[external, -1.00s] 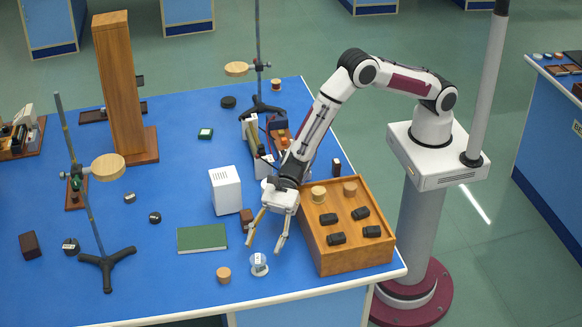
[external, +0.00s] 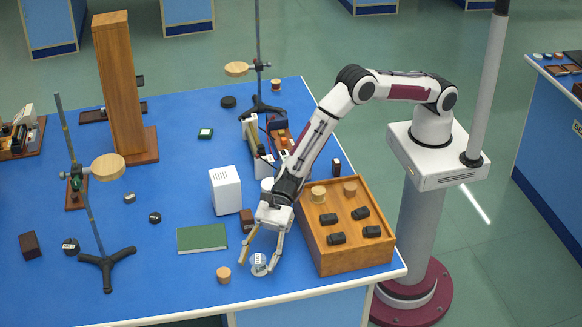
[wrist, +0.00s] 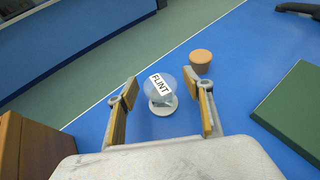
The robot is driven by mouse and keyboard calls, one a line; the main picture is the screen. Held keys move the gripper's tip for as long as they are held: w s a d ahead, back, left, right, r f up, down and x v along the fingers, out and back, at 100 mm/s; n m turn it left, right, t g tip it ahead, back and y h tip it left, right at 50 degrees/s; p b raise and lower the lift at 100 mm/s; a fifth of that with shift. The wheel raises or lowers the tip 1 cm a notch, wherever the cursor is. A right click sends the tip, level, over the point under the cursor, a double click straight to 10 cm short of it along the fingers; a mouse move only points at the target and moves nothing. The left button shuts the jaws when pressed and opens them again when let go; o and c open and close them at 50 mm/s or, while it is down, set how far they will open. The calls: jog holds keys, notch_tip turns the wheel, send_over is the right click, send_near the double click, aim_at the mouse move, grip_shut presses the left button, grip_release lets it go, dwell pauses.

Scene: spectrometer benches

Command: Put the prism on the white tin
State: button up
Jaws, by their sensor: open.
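A small clear-grey piece with a white label reading FLINT, which looks like the prism (wrist: 161,86), stands on a pale round base (wrist: 162,108). It also shows in the external view (external: 259,265), near the table's front edge. I cannot tell whether that base is part of it. My gripper (external: 257,262) is open and low over it, with one finger on each side; the wrist view shows gaps between the piece and both fingers. A white upright box (external: 225,191) with slots stands behind; I cannot tell whether it is the white tin.
A cork-coloured disc (external: 223,274) lies close left of my gripper, and a green book (external: 202,238) behind it. A wooden tray (external: 347,262) with dark cylinders stands close on the right. A retort stand (external: 106,262) is at the left. The table edge is near.

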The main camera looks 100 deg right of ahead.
aim_at(257, 261)
jog(key=c, duration=1.3)
jog(key=shift+r, duration=0.15)
jog(key=shift+c, duration=0.2)
jog(key=shift+r, duration=4.85)
